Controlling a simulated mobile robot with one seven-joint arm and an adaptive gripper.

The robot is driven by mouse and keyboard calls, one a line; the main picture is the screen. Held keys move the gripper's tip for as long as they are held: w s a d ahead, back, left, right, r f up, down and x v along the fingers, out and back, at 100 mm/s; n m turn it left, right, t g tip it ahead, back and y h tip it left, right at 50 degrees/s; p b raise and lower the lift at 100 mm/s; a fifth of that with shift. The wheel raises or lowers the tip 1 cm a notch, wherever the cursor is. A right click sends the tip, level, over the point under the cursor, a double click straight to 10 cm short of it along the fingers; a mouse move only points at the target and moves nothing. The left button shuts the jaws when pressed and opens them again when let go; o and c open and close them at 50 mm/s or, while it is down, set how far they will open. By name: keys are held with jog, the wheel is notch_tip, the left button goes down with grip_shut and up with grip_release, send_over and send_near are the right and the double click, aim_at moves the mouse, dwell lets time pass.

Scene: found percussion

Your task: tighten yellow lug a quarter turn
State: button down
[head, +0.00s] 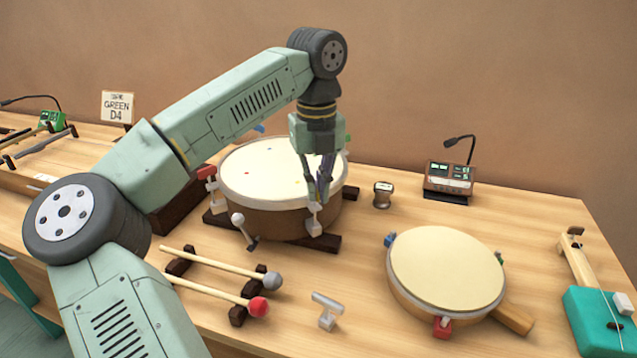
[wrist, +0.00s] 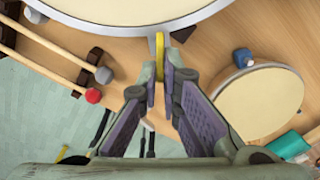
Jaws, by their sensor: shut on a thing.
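The large drum (head: 275,218) has a cream head with small coloured dots and stands on dark supports. My gripper (head: 319,196) points down at its front right rim, above a pale lug bracket (head: 314,226). In the wrist view my gripper (wrist: 160,73) is shut on the yellow lug (wrist: 160,45), which shows as a thin upright yellow edge between the fingertips. The fingers hide the yellow lug in the head view. Other lugs on this drum are red (head: 206,173), white (head: 238,218), blue (head: 259,128) and green (head: 348,141).
A smaller frame drum (head: 447,270) lies to the right. Two mallets (head: 215,297) rest on dark blocks at the front left. A pale T-shaped key (head: 327,311) stands between them. A small dark-banded object (head: 383,194) and a display unit (head: 450,178) stand behind.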

jog(key=m, duration=0.4)
jog(key=a+m+p, duration=0.1)
jog(key=m, duration=0.3)
jog(key=m+p, duration=0.1)
jog(key=m, duration=0.3)
jog(key=shift+w+a, duration=0.15)
jog(key=shift+w, duration=0.05)
dwell(0.4)
jog(key=c, duration=1.8)
grip_release()
notch_tip(320, 180, up, 12)
jog(key=shift+r, duration=0.1)
